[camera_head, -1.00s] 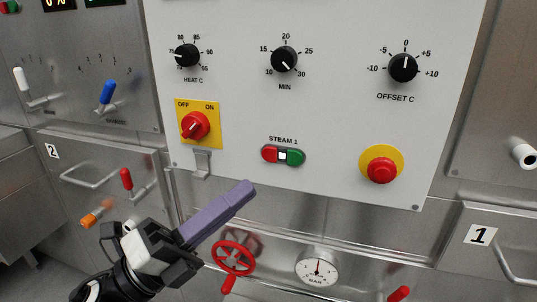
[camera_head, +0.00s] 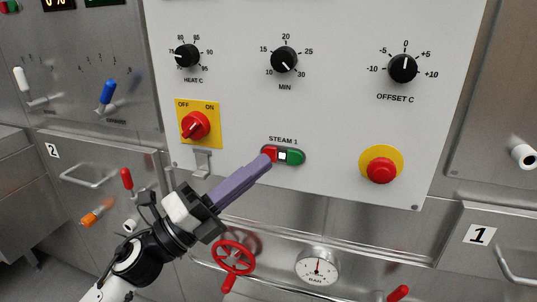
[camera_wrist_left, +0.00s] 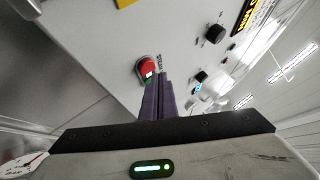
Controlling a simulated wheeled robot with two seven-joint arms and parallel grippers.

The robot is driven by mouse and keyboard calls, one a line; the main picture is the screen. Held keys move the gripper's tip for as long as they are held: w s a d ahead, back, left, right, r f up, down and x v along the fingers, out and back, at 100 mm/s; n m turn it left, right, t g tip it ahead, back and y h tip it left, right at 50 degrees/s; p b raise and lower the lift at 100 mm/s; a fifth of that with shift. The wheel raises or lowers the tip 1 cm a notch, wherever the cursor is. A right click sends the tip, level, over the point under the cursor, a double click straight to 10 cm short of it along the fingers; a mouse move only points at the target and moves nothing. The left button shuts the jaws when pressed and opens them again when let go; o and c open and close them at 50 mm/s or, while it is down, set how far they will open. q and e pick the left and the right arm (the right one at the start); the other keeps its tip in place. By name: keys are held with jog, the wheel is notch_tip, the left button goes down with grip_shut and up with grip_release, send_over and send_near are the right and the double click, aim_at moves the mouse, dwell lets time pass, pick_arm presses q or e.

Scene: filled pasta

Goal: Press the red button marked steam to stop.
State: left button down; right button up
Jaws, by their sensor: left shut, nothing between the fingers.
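The red button (camera_head: 268,152) is the left half of a pair under the label STEAM 1 on the light grey panel. A white square (camera_head: 283,156) and a green button (camera_head: 297,157) sit to its right. My left gripper (camera_head: 266,161) is shut and empty, its purple fingers pointing up and right. In the head view its tips overlap the lower part of the red button; I cannot tell whether they touch it. In the left wrist view the red button (camera_wrist_left: 148,63) shows just beyond the fingertips (camera_wrist_left: 158,80). My right gripper is not in view.
A red mushroom button on a yellow disc (camera_head: 381,169) is to the right. A red OFF/ON switch (camera_head: 195,126) on a yellow plate is to the left. Below the panel are a red handwheel (camera_head: 233,257) and a pressure gauge (camera_head: 317,265). Dials line the panel's top.

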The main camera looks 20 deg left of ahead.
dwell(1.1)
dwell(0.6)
pick_arm(q)
jog(key=shift+w, duration=0.1)
jog(key=shift+w, duration=0.3)
jog(key=shift+w, duration=0.15)
dwell(0.4)
